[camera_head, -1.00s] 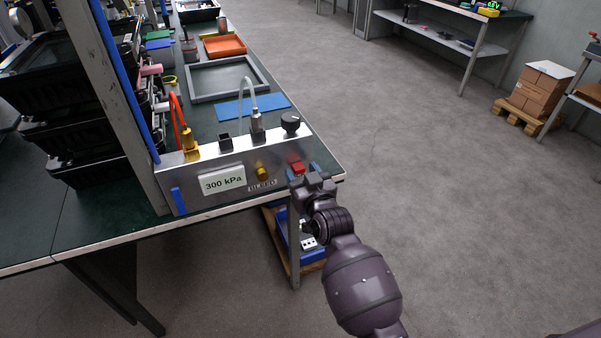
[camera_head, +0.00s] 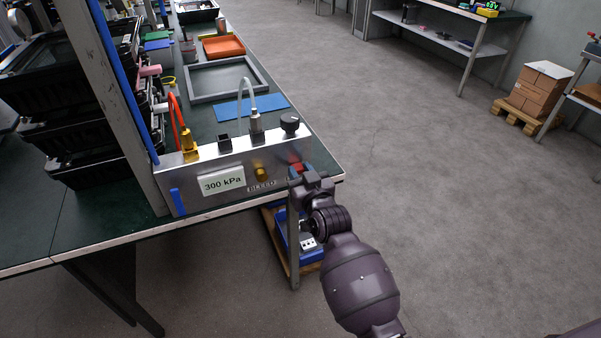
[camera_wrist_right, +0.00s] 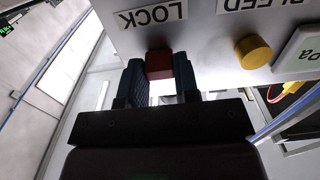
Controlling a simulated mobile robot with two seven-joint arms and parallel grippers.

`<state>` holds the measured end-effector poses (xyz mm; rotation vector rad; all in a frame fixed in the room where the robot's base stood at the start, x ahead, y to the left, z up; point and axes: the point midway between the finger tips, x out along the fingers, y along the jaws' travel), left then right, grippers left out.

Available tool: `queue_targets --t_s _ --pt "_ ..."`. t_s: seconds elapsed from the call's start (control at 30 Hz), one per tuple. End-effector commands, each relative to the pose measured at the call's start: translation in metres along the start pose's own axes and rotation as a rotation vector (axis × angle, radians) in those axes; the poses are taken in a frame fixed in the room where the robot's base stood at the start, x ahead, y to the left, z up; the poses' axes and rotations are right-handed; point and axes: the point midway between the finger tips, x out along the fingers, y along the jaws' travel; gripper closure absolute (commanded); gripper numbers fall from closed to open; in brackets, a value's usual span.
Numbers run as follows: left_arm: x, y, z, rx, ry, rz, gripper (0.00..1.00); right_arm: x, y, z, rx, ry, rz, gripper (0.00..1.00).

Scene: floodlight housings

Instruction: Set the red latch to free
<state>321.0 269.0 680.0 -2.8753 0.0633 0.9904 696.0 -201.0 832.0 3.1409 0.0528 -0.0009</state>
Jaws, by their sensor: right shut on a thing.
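The red latch (camera_head: 296,168) is at the right end of the front face of a silver metal panel (camera_head: 215,182). In the right wrist view the red latch (camera_wrist_right: 159,64) sits between the two fingers of my right gripper (camera_wrist_right: 160,78), which is shut on it. A label reading LOCK (camera_wrist_right: 152,15) shows upside down beside the latch. The gripper also shows in the head view (camera_head: 302,172), partly covering the latch. Which setting the latch is in cannot be told for sure. My left gripper is not in view.
The panel carries a yellow knob (camera_head: 261,173), a 300 kPa sign (camera_head: 223,183), a black knob (camera_head: 290,123) and hose fittings. Behind it on the green bench lie a blue mat (camera_head: 250,108) and a grey frame (camera_head: 226,80). Open floor (camera_head: 430,190) lies to the right.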

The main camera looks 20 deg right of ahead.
Motion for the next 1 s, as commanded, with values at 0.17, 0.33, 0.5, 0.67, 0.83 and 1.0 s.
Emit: queue_targets --t_s 0.17,0.33,0.5,0.67,0.83,1.0 --pt "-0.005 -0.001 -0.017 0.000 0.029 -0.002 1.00 0.001 0.000 -0.020 0.000 0.008 0.000 1.00" --pt "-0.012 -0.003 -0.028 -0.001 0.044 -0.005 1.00 0.001 0.000 -0.040 -0.001 0.011 0.000 1.00" --pt "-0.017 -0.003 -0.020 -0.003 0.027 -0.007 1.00 0.001 0.000 -0.043 -0.001 0.007 0.000 1.00" --pt "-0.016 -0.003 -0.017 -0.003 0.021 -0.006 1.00 0.001 0.000 -0.042 0.000 0.006 0.000 1.00" --pt "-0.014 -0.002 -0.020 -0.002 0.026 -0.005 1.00 0.001 0.000 -0.042 0.000 0.007 0.000 0.57" --pt "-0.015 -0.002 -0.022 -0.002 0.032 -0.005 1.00 0.001 0.000 -0.040 0.000 0.004 0.000 0.45"
